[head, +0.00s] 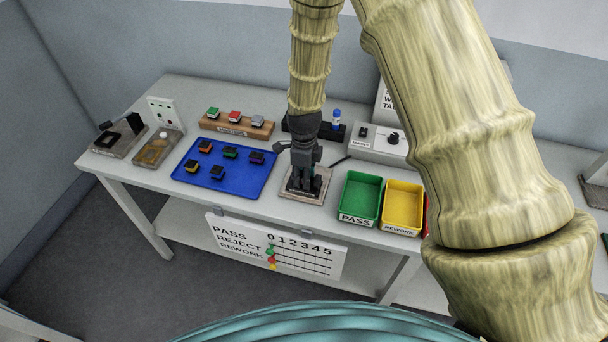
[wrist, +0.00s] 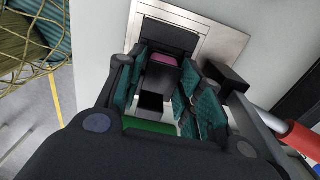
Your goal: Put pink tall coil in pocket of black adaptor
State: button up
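My gripper (head: 303,186) points down over a pale metal plate (head: 322,192) on the bench. In the wrist view its teal-padded fingers (wrist: 163,84) stand a small gap apart. A pink piece (wrist: 162,60), which looks like the pink tall coil, fills the gap between the fingertips. A black block (wrist: 168,38), which looks like the black adaptor, is on the plate just beyond it. The adaptor's pocket is hidden, and I cannot tell whether the pink piece is inside it. In the head view the gripper hides both.
A blue tray (head: 226,184) with several black-topped parts lies left of the plate. A wooden holder (head: 236,126) with three coloured parts stands behind it. A green bin (head: 361,190) and a yellow bin (head: 403,199) stand close on the right. A grey control box (head: 378,149) is behind them.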

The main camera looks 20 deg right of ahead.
jog(key=shift+o, duration=0.3)
jog(key=shift+r, duration=0.1)
notch_tip(320, 180, up, 12)
jog(key=b, duration=0.4)
dwell(0.5)
jog(key=shift+r, duration=0.1)
